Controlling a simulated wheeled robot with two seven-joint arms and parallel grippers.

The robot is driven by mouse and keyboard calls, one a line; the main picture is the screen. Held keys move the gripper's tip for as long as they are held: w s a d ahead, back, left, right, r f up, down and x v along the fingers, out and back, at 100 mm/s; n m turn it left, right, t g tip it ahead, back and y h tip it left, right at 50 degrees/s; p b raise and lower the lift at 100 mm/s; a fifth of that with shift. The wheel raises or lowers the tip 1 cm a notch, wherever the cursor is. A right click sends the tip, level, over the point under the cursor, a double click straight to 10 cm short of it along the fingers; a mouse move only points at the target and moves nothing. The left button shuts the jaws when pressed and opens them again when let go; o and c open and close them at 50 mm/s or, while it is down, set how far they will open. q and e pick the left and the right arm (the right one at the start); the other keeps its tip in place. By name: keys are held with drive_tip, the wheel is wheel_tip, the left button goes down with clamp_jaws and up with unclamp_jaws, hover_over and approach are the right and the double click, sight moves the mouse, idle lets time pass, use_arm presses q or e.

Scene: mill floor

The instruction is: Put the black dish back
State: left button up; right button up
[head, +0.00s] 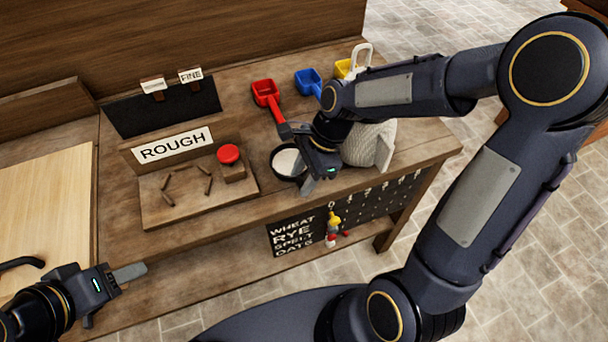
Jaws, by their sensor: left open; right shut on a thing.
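The black dish (276,163) is round, with something pale inside. It is at the front part of the wooden bench, right of the board with the red button. My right gripper (308,186) reaches down over the dish's right side and is shut on its rim; the gripper hides that side. I cannot tell whether the dish rests on the bench or is slightly lifted. My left gripper (128,278) is open and empty at the lower left, in front of the bench, far from the dish.
A ROUGH sign (172,146) stands behind a board with a red button (229,153) and several small sticks. Red (265,93), blue (308,83) and yellow (343,68) scoops lie at the back. A pale woven object (368,146) is partly hidden behind my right gripper.

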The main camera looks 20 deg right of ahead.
idle(0.4)
drive_tip(key=o, duration=1.3)
drive_tip(key=p+v, duration=0.1)
drive_tip(key=v, duration=0.6)
drive_tip(key=s+d+r+n+t+p, duration=0.1)
drive_tip(key=s+r+n+t, duration=0.1)
drive_tip(key=s+n, duration=0.2)
drive_tip(key=s+d+r+n+t+p, duration=0.1)
drive_tip(key=s+r+n+t, duration=0.1)
drive_tip(key=s+n, duration=0.3)
drive_tip(key=s+d+r+n+t+p, duration=0.1)
drive_tip(key=s+r+n+p, duration=0.1)
drive_tip(key=s+n, duration=0.3)
drive_tip(key=shift+s+d+r+n+t+h, duration=0.1)
drive_tip(key=shift+s+r+n+t+h, duration=0.1)
drive_tip(key=shift+r+n, duration=0.25)
drive_tip(key=shift+s+d+r+n+t+h, duration=0.1)
drive_tip(key=shift+r+n+t+h, duration=0.1)
drive_tip(key=shift+r+n, duration=0.25)
